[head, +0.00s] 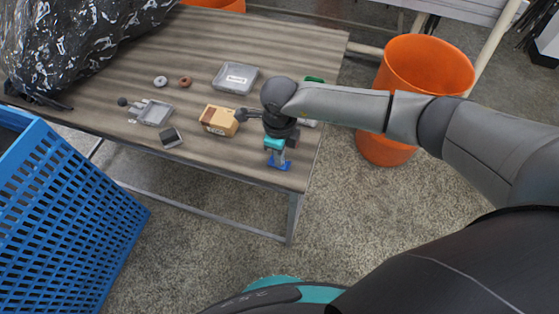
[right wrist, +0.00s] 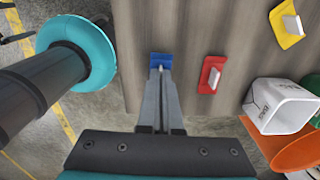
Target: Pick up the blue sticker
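The blue sticker (head: 279,163) is at the near right corner of the wooden table, just under my right gripper (head: 278,154). In the right wrist view the blue sticker (right wrist: 161,59) is a small blue plate at the fingertips, with a pale tab between them. The fingers of my right gripper (right wrist: 161,73) are close together around that tab and point down at the plate. I cannot tell whether the plate touches the table. My left gripper is not in view.
A red sticker (right wrist: 210,75) and a yellow sticker (right wrist: 288,25) lie beside it on the table (right wrist: 190,30). A cardboard box (head: 219,120), a grey container (head: 235,78) and small parts stand further left. An orange bin (head: 425,65) is right; a blue crate (head: 60,215) is left.

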